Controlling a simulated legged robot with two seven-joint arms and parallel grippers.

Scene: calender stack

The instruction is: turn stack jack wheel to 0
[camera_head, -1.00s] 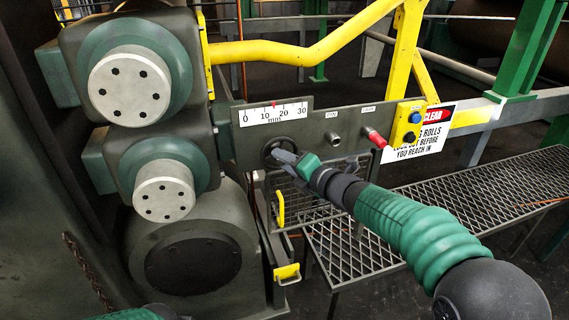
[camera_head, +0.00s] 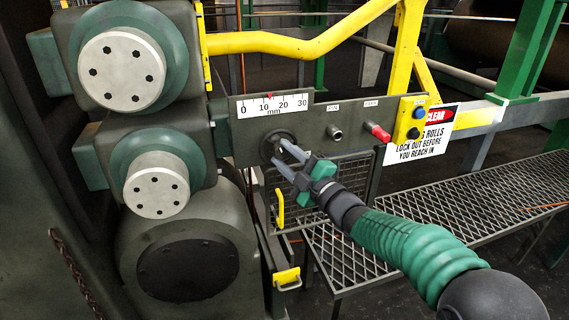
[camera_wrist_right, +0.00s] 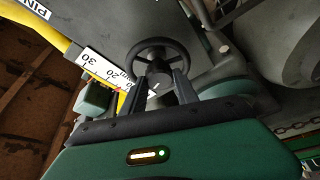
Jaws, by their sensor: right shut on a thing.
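The stack jack wheel (camera_head: 268,152) is a small dark handwheel on the grey panel below the scale. In the right wrist view the wheel (camera_wrist_right: 160,46) shows its round rim and central hub. My right gripper (camera_head: 277,153) is at the wheel, its two fingers reaching in at the hub and shut on the wheel. In the wrist view the right gripper (camera_wrist_right: 164,80) has a finger on either side of the hub. The white mm scale (camera_head: 272,105) runs from 0 to 30; its red pointer (camera_head: 269,96) stands a little above 10. My left gripper is not in view.
Right of the wheel are a metal stub (camera_head: 335,132), a red-tipped knob (camera_head: 378,131) and a yellow button box (camera_head: 411,119). Large rolls' bearing housings (camera_head: 122,70) stand left. A yellow rail (camera_head: 300,45) passes above, a grating walkway (camera_head: 450,205) lies right.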

